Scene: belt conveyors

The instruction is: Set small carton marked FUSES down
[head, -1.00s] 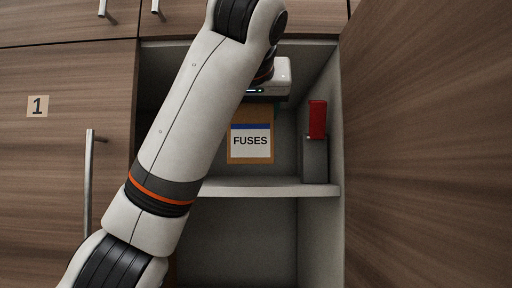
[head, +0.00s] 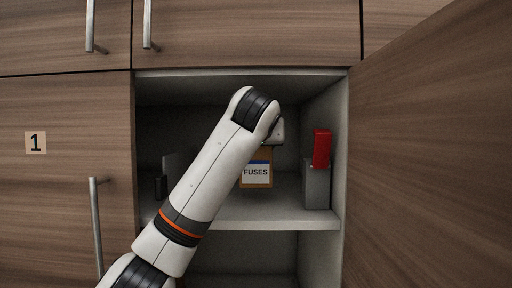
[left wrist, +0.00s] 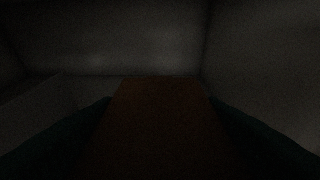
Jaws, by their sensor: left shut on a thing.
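The small carton marked FUSES (head: 256,176) is brown with a white label and a blue stripe. It is upright inside the open cabinet, above the upper shelf (head: 270,214). My left gripper (head: 262,148) is shut on the carton from above, its fingers mostly hidden by my arm in the head view. In the dark left wrist view the carton (left wrist: 160,125) lies between the two fingers. I cannot tell whether its bottom touches the shelf. My right gripper is not in view.
A grey box with a red block (head: 321,149) on it stands on the shelf at the right. A dark and grey object (head: 162,187) is at the shelf's left. The open door (head: 430,160) blocks the right side; a closed door marked 1 (head: 60,220) is at left.

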